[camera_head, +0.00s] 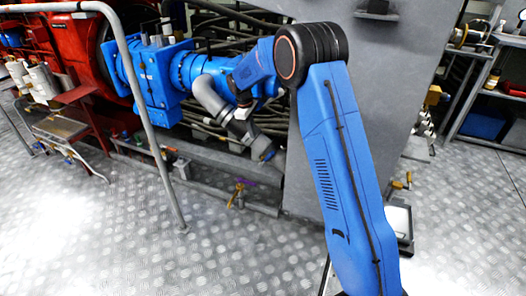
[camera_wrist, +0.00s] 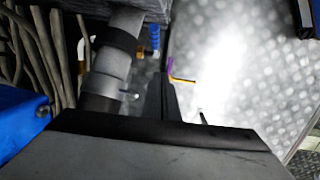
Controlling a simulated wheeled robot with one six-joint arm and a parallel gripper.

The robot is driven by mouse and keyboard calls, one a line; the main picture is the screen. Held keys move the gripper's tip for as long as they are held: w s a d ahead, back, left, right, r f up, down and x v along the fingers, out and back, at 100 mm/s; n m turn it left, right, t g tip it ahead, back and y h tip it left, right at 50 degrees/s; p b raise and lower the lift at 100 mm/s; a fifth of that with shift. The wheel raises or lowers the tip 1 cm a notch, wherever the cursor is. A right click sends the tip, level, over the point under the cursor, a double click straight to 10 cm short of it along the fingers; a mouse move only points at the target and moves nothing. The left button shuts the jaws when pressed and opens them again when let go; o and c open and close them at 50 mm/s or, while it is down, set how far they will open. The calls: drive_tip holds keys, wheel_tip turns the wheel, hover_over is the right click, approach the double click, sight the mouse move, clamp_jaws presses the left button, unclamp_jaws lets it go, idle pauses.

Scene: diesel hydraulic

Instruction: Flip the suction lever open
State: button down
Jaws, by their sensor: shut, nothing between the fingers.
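A small brass-yellow valve with a purple handle (camera_head: 240,190) stands low by the floor pipe, in the middle of the head view. It looks like the lever, but no label is readable. In the wrist view a purple and yellow lever (camera_wrist: 178,75) shows just beyond my fingertips. My gripper (camera_wrist: 167,82) is shut and empty, its dark fingers pointing toward that lever. Whether they touch it cannot be told. In the head view my gripper is hard to make out among the pipes below the blue machine.
A thick grey pipe (camera_wrist: 114,60) runs close to the left of my fingers. Blue machinery (camera_head: 150,75) and hoses fill the back left. A grey handrail (camera_head: 145,110) stands in front of them. The metal floor (camera_head: 240,255) in front is clear.

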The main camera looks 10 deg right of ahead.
approach(268, 158)
drive_tip(key=w+a+f, duration=0.2)
drive_tip(key=a+f, duration=0.2)
drive_tip(key=shift+s+d+f, duration=0.1)
drive_tip(key=shift+d+f, duration=0.2)
drive_tip(key=shift+d, duration=0.3)
drive_tip(key=shift+d+f, duration=0.35)
drive_tip(key=shift+d, duration=0.25)
drive_tip(key=shift+s+d+f, duration=0.1)
drive_tip(key=shift+d+f, duration=0.2)
drive_tip(key=shift+d, duration=0.3)
drive_tip(key=shift+d, duration=0.1)
